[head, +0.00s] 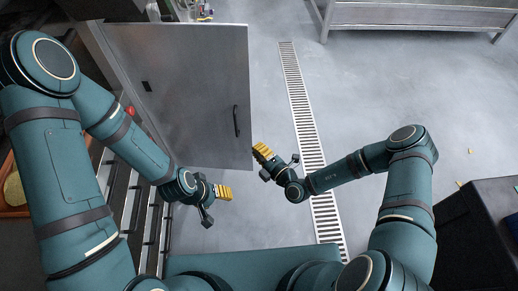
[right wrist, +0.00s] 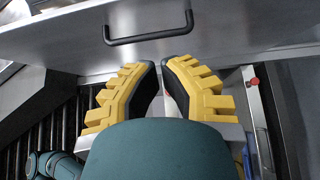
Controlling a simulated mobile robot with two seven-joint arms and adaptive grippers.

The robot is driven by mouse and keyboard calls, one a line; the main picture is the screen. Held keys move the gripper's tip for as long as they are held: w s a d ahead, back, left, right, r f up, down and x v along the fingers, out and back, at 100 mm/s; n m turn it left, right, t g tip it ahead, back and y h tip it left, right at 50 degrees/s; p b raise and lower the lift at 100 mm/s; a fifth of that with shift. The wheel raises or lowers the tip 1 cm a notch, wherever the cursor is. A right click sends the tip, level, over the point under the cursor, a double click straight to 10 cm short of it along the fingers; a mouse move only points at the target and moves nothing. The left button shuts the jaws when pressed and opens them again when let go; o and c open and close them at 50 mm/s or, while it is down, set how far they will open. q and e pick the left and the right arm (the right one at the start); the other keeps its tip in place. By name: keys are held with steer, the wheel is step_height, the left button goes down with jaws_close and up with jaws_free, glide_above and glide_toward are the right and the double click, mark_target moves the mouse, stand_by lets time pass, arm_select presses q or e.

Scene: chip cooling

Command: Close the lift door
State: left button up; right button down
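The lift door (head: 185,75) is a flat grey metal panel. It stands swung out from the machine at the left in the head view. Its black bar handle (head: 236,121) is near the free right edge, and the handle also shows at the top of the right wrist view (right wrist: 150,38). My right gripper (head: 262,152) is by the door's lower right corner, its yellow fingers close together at the tips with nothing between them. In the right wrist view the fingertips (right wrist: 160,65) point at the door, apart from the handle. My left gripper (head: 223,192) looks shut and empty below the door's lower edge.
A slotted drain (head: 300,100) runs along the grey floor right of the door. A metal table (head: 420,15) stands at the top right and a dark cabinet (head: 475,235) at the lower right. A red button (head: 130,110) is on the machine frame. The floor between is clear.

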mark_target(240, 123)
steer(key=shift+w+a+b, duration=0.25)
steer(key=shift+w+a, duration=0.35)
steer(key=shift+w, duration=1)
steer(key=shift+w+a+b, duration=0.2)
steer(key=shift+w+a, duration=0.4)
steer(key=shift+w, duration=1.05)
steer(key=shift+w+a+b, duration=0.25)
steer(key=shift+w+a, duration=0.35)
steer(key=shift+w, duration=1)
